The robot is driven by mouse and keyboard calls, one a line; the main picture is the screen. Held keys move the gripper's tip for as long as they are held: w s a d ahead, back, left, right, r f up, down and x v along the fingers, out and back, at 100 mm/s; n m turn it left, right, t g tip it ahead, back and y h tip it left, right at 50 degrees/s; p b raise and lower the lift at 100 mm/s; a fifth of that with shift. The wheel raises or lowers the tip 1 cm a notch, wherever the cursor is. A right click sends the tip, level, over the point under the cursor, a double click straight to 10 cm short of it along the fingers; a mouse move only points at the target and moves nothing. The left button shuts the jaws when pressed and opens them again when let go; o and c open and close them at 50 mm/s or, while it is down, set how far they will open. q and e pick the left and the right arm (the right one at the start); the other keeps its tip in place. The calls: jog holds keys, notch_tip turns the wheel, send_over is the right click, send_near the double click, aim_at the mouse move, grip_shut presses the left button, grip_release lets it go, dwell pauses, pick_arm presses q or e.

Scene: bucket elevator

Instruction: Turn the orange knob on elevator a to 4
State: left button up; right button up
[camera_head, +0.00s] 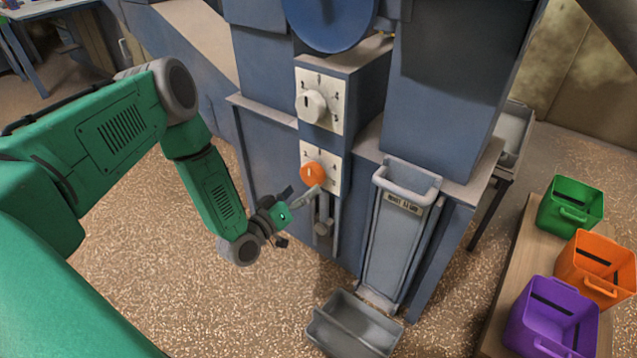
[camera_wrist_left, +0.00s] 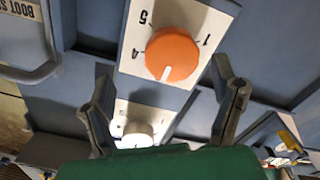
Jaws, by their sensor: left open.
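The orange knob (camera_head: 312,173) sits on the lower white dial plate (camera_head: 332,158) on the blue elevator front. In the left wrist view the orange knob (camera_wrist_left: 172,54) has a white mark pointing down, away from the 5. The 4 is left of the knob and the 1 right; the numeral at the mark is not readable. My left gripper (camera_head: 284,216) is open, just below and left of the knob. In the wrist view its fingers (camera_wrist_left: 165,88) stand apart on either side, with the knob ahead, not gripped. My right gripper is not in view.
A white knob (camera_head: 312,106) sits on the dial plate above. A grey lever (camera_head: 323,227) is below the orange knob. A grey bin (camera_head: 353,325) stands on the floor. Green (camera_head: 570,205), orange (camera_head: 596,265) and purple (camera_head: 550,320) buckets stand at right. Floor at left is open.

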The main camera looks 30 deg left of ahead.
aim_at(309, 179)
pick_arm(q)
jog(key=w, duration=0.2)
jog(key=w+a+b, duration=0.1)
jog(key=w, duration=0.1)
jog(key=w+f, duration=0.1)
jog(key=w, duration=0.1)
jog(key=shift+a+b, duration=0.3)
jog(key=shift+a, duration=0.05)
jog(key=shift+w+d+r, duration=0.15)
jog(key=shift+d+r, duration=0.1)
jog(key=shift+d, duration=0.15)
jog(key=shift+d+r, duration=0.15)
jog(key=shift+d, duration=0.25)
jog(key=shift+c, duration=0.5)
jog(key=c, duration=0.6)
jog(key=shift+a, duration=0.25)
jog(key=c, duration=0.5)
jog(key=shift+o, duration=0.2)
jog(key=shift+a+f, duration=0.2)
jog(key=shift+a, duration=0.1)
jog(key=shift+d, duration=0.1)
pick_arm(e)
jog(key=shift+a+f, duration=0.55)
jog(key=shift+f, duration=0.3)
